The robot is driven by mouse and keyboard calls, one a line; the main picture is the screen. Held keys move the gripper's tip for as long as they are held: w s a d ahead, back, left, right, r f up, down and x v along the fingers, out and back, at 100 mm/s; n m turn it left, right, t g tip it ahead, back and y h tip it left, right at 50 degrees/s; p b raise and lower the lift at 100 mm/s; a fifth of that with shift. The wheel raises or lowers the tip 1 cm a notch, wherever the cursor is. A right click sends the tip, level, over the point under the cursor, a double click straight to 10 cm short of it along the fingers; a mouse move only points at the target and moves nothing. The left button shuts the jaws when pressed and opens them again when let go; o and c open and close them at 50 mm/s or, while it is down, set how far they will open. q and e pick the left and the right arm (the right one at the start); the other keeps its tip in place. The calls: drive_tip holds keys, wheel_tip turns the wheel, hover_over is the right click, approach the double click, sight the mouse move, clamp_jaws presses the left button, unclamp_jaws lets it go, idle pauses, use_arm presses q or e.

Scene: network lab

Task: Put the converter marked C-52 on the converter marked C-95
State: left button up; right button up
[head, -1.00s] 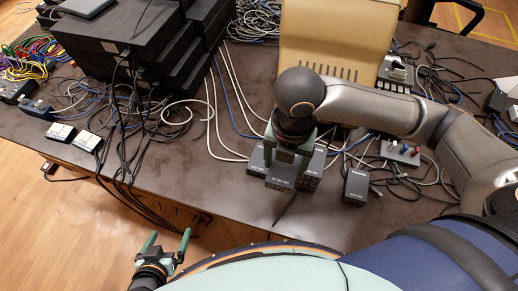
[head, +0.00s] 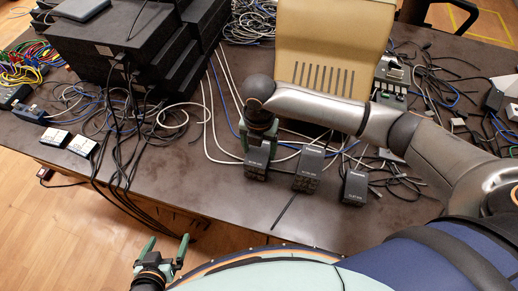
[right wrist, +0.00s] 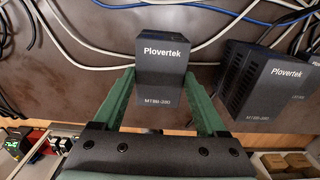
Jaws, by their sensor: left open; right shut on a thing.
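My right gripper (head: 258,146) is shut on a dark grey converter (head: 257,162), the leftmost in the head view. In the right wrist view this converter (right wrist: 166,85) sits between the green fingers and reads Plovertek. Whether it touches the table is not clear. A middle converter (head: 309,166) and a right converter (head: 354,187) stand on the table to its right. Two similar converter shapes overlap at the right of the wrist view, the nearer one (right wrist: 285,92) also reading Plovertek. The marks C-52 and C-95 cannot be read. My left gripper (head: 160,253) is open and empty beyond the table's front edge.
Black stacked equipment (head: 150,50) stands at the left, with cables spreading over the table (head: 225,195). A beige slotted case (head: 335,45) stands behind the converters. More cables and small devices lie at the right. The table's front strip is fairly clear.

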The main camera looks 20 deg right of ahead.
sight(259, 152)
drive_tip(key=shift+f, duration=0.4)
drive_tip(key=shift+f, duration=0.15)
drive_tip(key=o, duration=1.6)
wheel_tip(259, 152, up, 12)
drive_tip(key=shift+r, duration=0.15)
